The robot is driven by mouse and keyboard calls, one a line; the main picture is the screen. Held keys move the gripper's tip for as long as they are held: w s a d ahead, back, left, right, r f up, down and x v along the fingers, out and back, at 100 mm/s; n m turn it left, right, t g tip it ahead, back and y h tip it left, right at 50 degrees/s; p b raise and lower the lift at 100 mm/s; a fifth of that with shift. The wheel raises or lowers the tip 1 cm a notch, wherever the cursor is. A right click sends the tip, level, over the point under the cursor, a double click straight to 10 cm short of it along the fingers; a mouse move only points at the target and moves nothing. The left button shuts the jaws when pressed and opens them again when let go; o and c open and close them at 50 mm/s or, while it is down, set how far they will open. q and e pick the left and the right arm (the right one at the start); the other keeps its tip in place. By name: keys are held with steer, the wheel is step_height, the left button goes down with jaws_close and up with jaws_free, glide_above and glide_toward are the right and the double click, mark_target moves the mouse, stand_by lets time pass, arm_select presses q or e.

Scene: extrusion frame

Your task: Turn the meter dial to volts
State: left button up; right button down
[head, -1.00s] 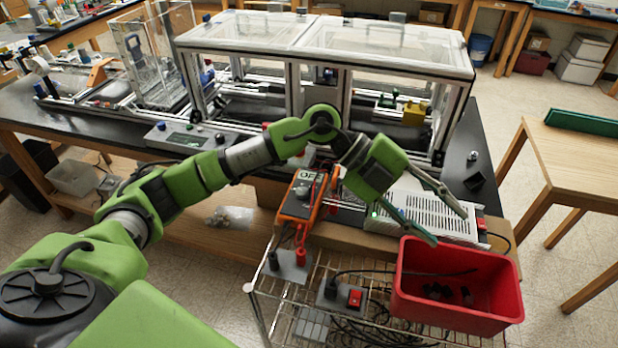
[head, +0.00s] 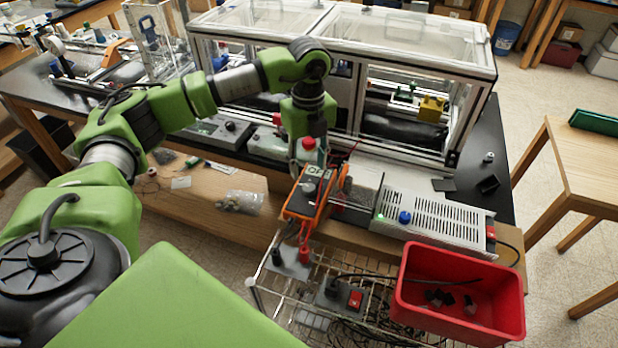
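The meter (head: 303,203) is an orange-cased instrument with a dark face, lying tilted at the front edge of the bench. A pale label with dark letters, which read OFF in the earlier frame, is at its upper end. The dial is small and partly blurred, so I cannot tell its setting. Red and dark leads run from its lower end. My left gripper (head: 307,165) points down just above the far end of the meter. Its fingers are partly hidden, and I cannot tell whether they touch the meter or how far apart they are. My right gripper is not in view.
A grey vented power box (head: 440,218) with a blue knob stands right of the meter. A red bin (head: 457,325) sits on the wire rack (head: 270,255) in front. A clear-topped enclosure (head: 400,45) in an extrusion frame stands behind.

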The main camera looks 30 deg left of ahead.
mark_target(309, 187)
arm_select(q)
step_height(309, 187, down, 6)
steer(key=shift+r+p, duration=0.1)
steer(key=shift+p, duration=0.75)
steer(key=shift+f, duration=0.65)
steer(key=c, duration=1.1)
